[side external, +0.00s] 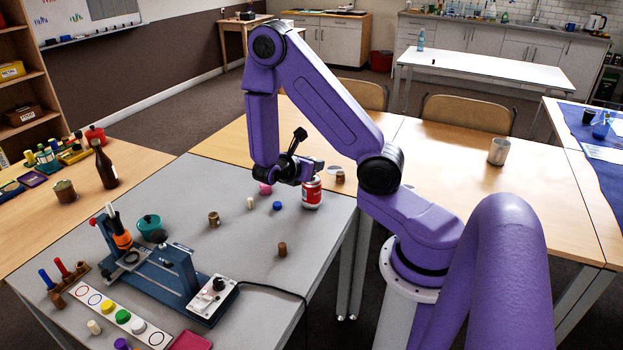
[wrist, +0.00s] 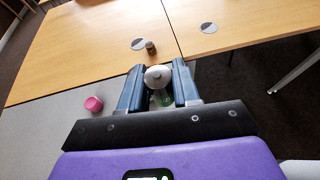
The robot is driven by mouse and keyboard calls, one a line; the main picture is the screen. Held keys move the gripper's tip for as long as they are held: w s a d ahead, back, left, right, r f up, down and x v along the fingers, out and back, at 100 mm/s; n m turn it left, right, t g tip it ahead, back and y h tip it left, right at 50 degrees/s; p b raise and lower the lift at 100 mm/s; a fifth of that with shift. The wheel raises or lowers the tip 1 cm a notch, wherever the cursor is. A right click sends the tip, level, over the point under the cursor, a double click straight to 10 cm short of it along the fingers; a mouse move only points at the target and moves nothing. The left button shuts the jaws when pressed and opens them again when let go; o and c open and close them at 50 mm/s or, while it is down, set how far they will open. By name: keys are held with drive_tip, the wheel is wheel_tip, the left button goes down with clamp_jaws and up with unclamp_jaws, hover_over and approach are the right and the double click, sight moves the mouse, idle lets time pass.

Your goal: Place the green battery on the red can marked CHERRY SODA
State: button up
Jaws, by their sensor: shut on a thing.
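The red can (side external: 312,196) stands upright on the grey table near its far right edge, with white lettering too small to read. My gripper (side external: 313,167) is just above the can in the side view. In the wrist view, my gripper (wrist: 158,78) has its two blue fingers on either side of a thing with a round silver end (wrist: 157,75). A strip of green (wrist: 162,98) shows below that end, so I take it for the green battery, held between the fingers. In the side view the battery is hard to make out. I cannot tell whether it touches the can.
A pink object (side external: 265,189), a blue cap (side external: 277,206) and a cream cylinder (side external: 250,203) lie left of the can. A brown cylinder (side external: 340,177) stands just behind it on the wooden table. A blue apparatus (side external: 165,265) stands at front left.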

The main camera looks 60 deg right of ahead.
drive_tip(key=s+d+r+m+g+y, duration=0.1)
drive_tip(key=s+d+r+m+g, duration=0.2)
drive_tip(key=s+m+g, duration=0.15)
hover_over(312, 192)
drive_tip(key=s, duration=0.2)
wheel_tip(312, 192, down, 4)
drive_tip(key=f, duration=0.1)
drive_tip(key=shift+n, duration=0.25)
drive_tip(key=w+d+f, duration=0.1)
drive_tip(key=w+f, duration=0.1)
drive_tip(key=f, duration=0.1)
drive_tip(key=w+d+f, duration=0.1)
drive_tip(key=shift+d+f, duration=0.3)
drive_tip(key=shift+d, duration=0.05)
drive_tip(key=shift+w+d+f, duration=0.15)
drive_tip(key=shift+w+f, duration=0.05)
drive_tip(key=shift+f, duration=1.6)
drive_tip(key=shift+f, duration=0.15)
drive_tip(key=o, duration=1.1)
drive_tip(key=shift+c, duration=0.2)
